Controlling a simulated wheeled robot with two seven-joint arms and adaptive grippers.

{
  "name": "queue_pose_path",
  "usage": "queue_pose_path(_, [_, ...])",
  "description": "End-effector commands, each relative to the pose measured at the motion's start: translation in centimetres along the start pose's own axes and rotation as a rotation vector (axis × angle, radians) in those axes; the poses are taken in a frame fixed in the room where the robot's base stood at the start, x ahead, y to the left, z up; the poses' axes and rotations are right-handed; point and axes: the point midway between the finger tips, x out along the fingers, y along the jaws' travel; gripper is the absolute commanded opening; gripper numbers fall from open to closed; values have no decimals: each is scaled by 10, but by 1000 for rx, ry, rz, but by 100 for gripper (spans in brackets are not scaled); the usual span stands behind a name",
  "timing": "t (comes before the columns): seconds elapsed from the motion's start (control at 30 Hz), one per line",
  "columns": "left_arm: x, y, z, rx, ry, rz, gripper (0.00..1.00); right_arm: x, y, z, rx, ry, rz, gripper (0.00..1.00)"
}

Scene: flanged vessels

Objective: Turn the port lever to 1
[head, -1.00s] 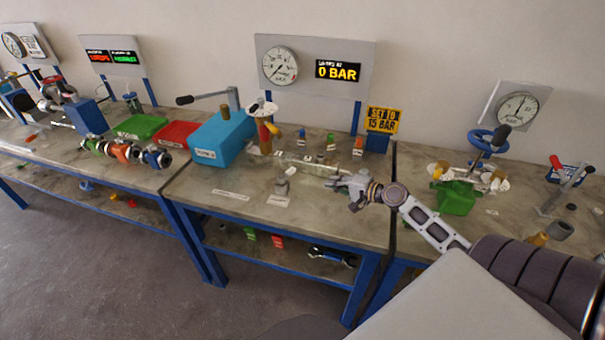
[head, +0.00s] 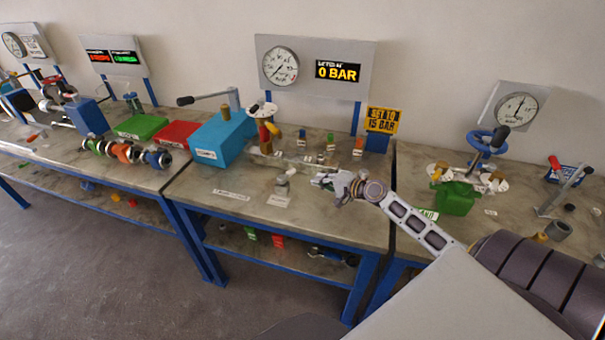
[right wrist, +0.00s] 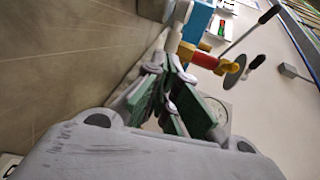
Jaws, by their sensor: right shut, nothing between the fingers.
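A white round plate (head: 262,109) sits above a red and yellow fitting (head: 265,132) beside the blue pump box (head: 222,137). A yellow lever-like part (head: 275,131) sticks out there, but I cannot read any numbers by it. My right gripper (head: 322,180) is shut and empty over the middle bench, right of the fitting and apart from it. In the right wrist view, its green-padded fingers (right wrist: 172,82) are together, with the red and yellow fitting (right wrist: 198,54) and the round plate's edge (right wrist: 233,70) beyond. My left gripper is not in view.
Small valves with coloured tops (head: 331,142) stand behind my right gripper. A gauge panel (head: 316,67) reading 0 BAR rises behind. The front of the middle bench (head: 240,212) is mostly bare.

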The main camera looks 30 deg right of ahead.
Motion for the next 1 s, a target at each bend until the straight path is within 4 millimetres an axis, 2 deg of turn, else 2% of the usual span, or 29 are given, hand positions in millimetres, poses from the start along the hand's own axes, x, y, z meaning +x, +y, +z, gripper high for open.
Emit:
queue_pose_path(0.67, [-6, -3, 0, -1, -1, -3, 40, 46, -1, 0, 1, 0, -1, 0])
queue_pose_path(1.0, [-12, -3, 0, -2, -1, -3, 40, 67, -9, 0, 1, 0, -1, 0])
